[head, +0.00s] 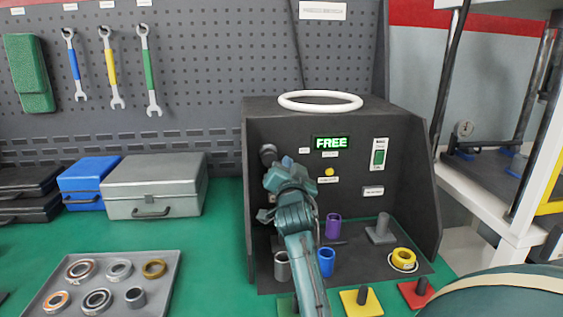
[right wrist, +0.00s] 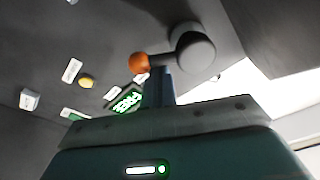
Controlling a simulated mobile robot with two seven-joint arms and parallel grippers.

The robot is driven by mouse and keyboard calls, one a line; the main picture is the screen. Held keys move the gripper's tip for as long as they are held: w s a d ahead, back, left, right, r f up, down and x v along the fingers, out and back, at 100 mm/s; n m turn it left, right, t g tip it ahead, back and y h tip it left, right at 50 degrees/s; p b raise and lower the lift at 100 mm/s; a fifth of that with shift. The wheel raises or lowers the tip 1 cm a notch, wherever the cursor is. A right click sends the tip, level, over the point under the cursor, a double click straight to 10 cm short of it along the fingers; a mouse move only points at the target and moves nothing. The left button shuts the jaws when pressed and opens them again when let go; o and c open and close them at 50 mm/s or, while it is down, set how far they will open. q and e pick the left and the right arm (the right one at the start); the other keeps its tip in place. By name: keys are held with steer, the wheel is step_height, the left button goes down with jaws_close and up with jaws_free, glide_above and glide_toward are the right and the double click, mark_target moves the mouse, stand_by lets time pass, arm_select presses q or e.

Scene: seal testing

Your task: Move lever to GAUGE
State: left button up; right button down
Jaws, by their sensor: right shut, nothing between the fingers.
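The lever's dark round hub (head: 268,152) shows on the left of the black test stand's front panel (head: 345,165). In the right wrist view the lever shows as a grey round hub (right wrist: 195,52) with a short arm to an orange ball knob (right wrist: 138,63). My right gripper (head: 287,163) is shut and empty, right beside the hub, and hides the knob in the head view. In the right wrist view its closed fingers (right wrist: 158,88) end just below the knob and hub; I cannot tell whether they touch. A green lit display (head: 331,143) reads FREE. My left gripper is not in view.
A white ring (head: 320,94) lies on top of the stand. Blue (head: 326,262), purple (head: 333,225) and grey sleeves and a yellow ring (head: 403,257) stand at its base. A tray of metal rings (head: 65,310) and a grey case (head: 152,187) are at left.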

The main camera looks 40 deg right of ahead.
steer(key=shift+w+a+f, duration=0.1)
steer(key=shift+w+f, duration=0.05)
steer(key=shift+f, duration=0.65)
steer(key=shift+a+f, duration=0.15)
stand_by(0.4)
